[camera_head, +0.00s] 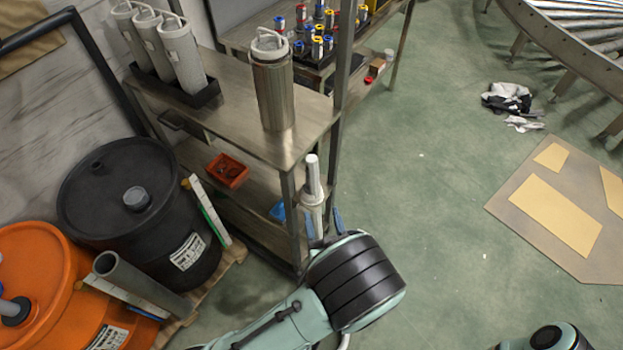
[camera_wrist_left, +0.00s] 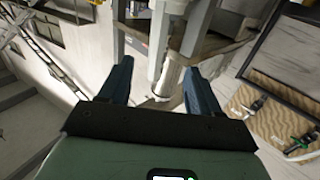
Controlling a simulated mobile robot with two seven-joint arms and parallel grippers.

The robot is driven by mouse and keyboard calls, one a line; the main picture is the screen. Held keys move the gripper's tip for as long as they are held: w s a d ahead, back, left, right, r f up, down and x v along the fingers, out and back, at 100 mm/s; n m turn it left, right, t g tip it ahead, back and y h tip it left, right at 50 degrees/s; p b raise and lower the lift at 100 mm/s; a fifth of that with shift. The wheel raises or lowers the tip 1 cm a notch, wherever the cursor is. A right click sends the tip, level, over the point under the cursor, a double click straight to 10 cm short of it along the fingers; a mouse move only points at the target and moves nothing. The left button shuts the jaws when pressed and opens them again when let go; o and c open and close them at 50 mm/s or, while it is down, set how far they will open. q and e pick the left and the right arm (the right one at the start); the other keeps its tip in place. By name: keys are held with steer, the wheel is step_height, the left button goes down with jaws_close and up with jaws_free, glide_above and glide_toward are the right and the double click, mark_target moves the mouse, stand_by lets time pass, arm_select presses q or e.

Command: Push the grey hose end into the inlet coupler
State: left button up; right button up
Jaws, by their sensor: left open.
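My left gripper (camera_head: 324,222) is open, its two blue fingers apart, in front of the bench's near corner. A pale grey upright tube with a wider lower collar (camera_head: 312,182) stands just beyond the fingertips, lined up with the gap between them. In the left wrist view, the open gripper (camera_wrist_left: 155,78) has a pale and metallic tube (camera_wrist_left: 170,75) ahead, between the fingers. I cannot tell whether this is the hose end or the inlet coupler, nor whether the fingers touch it. My right gripper is out of view.
A metal bench (camera_head: 235,105) holds a steel canister (camera_head: 273,90) and several white cylinders in a black rack. A black drum (camera_head: 95,205), orange drum (camera_head: 35,290) and grey pipe (camera_head: 140,285) stand at left. Green floor on the right is mostly clear.

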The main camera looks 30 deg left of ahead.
mark_target(313, 181)
arm_select(q)
steer(key=x, duration=0.8)
steer(key=r+p+x, duration=0.1)
steer(key=x, duration=0.4)
steer(key=shift+a, duration=0.15)
steer(key=shift+s, duration=0.1)
steer(key=c, duration=1.1)
jaws_close()
steer(key=shift+r, duration=0.1)
